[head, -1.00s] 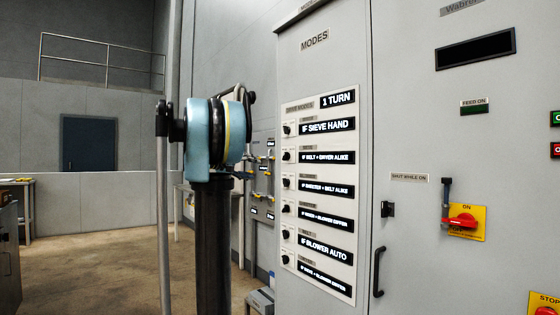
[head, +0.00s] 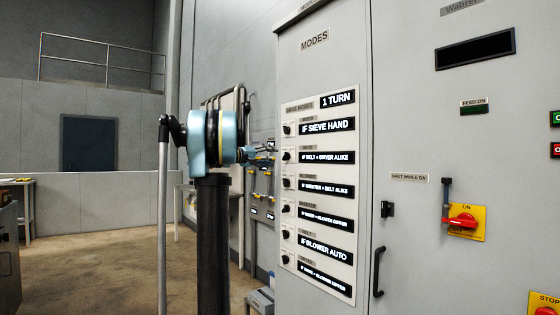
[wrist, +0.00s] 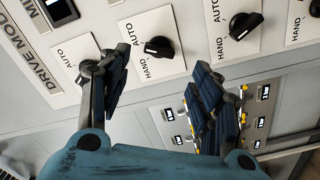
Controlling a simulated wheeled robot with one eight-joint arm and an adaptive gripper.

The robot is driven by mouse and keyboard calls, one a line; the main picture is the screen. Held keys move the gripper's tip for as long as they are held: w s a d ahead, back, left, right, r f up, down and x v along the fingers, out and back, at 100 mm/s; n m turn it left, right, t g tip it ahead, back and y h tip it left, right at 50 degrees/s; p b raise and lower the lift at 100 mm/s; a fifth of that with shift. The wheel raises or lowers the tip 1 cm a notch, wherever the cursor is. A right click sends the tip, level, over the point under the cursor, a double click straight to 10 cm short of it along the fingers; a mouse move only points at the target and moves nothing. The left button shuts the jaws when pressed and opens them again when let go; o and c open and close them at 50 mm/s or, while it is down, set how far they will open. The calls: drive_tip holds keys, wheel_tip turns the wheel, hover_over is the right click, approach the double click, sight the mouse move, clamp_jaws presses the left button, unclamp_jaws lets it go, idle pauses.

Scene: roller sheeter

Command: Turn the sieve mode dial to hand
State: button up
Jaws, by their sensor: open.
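The mode panel (head: 318,190) carries a column of black dials on its left edge in the head view. The small name plates over the dials are too blurred to tell which is the sieve dial. In the wrist view the dials have AUTO and HAND marks: one dial (wrist: 160,47) lies just beyond the space between my fingers, another dial (wrist: 243,25) is to its right. A third, at left, is partly covered by my left finger. My gripper (wrist: 160,75) is open and empty, apart from the panel as far as I can tell. It looks small in the head view (head: 266,151).
Black message strips, one reading IF SIEVE HAND (head: 327,126), run beside the dials. A red switch on a yellow plate (head: 464,222) and a black door handle (head: 378,271) are to the right. Pipes and a further panel (head: 262,185) stand behind my arm.

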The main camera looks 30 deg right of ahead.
sight(286, 156)
drive_tip(key=d, duration=0.7)
drive_tip(key=shift+w+d, duration=0.3)
drive_tip(key=shift+d, duration=0.05)
drive_tip(key=shift+c, duration=0.5)
drive_tip(key=c, duration=1)
